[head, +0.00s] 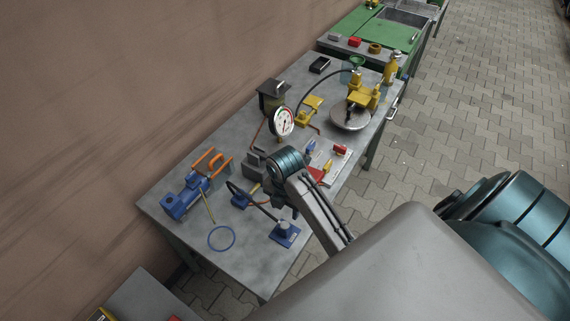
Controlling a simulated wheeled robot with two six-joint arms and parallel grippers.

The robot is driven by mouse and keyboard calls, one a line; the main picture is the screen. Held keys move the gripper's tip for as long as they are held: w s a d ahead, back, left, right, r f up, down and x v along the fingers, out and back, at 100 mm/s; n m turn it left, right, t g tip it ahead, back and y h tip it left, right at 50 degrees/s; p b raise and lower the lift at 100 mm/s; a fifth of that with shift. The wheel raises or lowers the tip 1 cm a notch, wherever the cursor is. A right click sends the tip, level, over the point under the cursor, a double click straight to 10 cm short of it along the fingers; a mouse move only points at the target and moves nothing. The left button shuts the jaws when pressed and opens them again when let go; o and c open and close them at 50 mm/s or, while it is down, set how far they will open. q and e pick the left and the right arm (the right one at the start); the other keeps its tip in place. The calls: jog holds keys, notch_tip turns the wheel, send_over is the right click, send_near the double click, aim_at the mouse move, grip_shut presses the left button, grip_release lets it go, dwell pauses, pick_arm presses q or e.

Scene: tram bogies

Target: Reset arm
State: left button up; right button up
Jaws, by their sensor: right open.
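My right arm reaches in from the lower right over the grey workbench (190,238). Its teal wrist joint is above the middle of the bench, and my right gripper (272,200) points down below it, small and partly hidden by the wrist. I see nothing held in it. A blue pump (183,198) lies to its left, and a blue block with a black hose (285,233) is just below it in the picture. Whether the gripper touches anything is hard to tell. My left gripper is not in view.
A round pressure gauge (283,122), a yellow device with a metal disc (350,118) and a red-and-white tray (329,166) stand farther along the bench. A blue ring (221,238) lies near its front end. A brown wall (110,110) bounds the left; paved floor (455,120) is clear at right.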

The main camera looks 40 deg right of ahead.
dwell(0.4)
jog(key=s+r+m+t, duration=0.2)
jog(key=s+m, duration=0.7)
jog(key=m, duration=0.2)
jog(key=s+r+m+t, duration=0.2)
jog(key=s+r+m, duration=0.1)
jog(key=s+m, duration=0.7)
notch_tip(320, 180, down, 38)
jog(key=d+g+b, duration=0.2)
jog(key=d+b, duration=0.1)
jog(key=b, duration=0.4)
jog(key=s+f+b, duration=0.2)
jog(key=s+f, duration=0.6)
jog(key=f, duration=0.4)
jog(key=s+f+m+b, duration=0.1)
jog(key=s+f+b, duration=0.2)
jog(key=s+f, duration=0.6)
notch_tip(320, 180, down, 3)
jog(key=shift+s+d+r+g+h, duration=0.15)
jog(key=shift+s+d+g+h, duration=0.1)
jog(key=shift+d+g+h, duration=0.15)
